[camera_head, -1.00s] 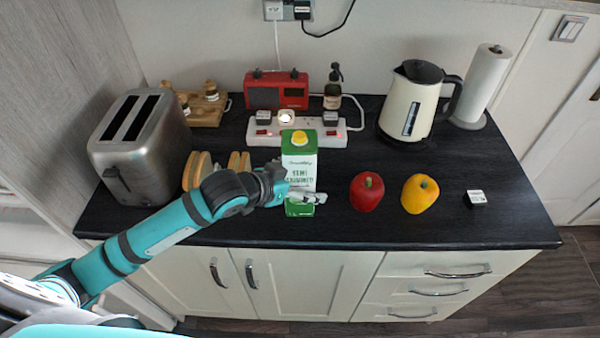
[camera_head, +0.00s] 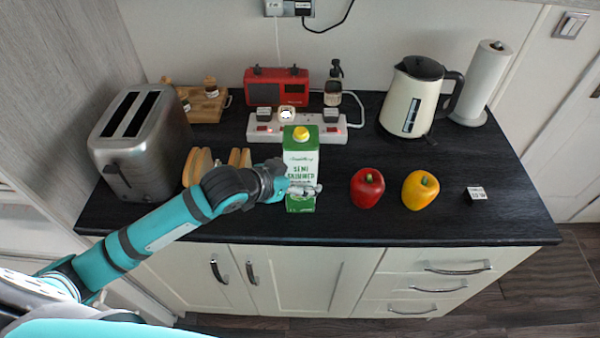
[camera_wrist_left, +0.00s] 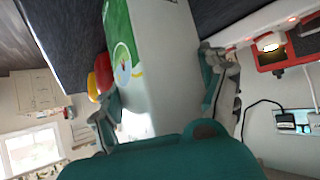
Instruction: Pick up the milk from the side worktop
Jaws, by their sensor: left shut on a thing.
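The milk (camera_head: 301,165) is a green and white carton with a yellow cap, upright near the front of the dark worktop (camera_head: 455,215). My left gripper (camera_head: 304,190) is shut on the carton, with a finger across its front, low on its body. In the left wrist view the carton (camera_wrist_left: 160,60) fills the space between the two fingers of the gripper (camera_wrist_left: 165,95). I cannot tell whether its base touches the worktop. My right gripper is not in view.
A toaster (camera_head: 142,150) and bread slices (camera_head: 197,165) stand left of the carton. A power strip (camera_head: 262,131) and red radio (camera_head: 278,88) are behind. A red pepper (camera_head: 367,189), yellow pepper (camera_head: 419,191) and kettle (camera_head: 410,100) are right.

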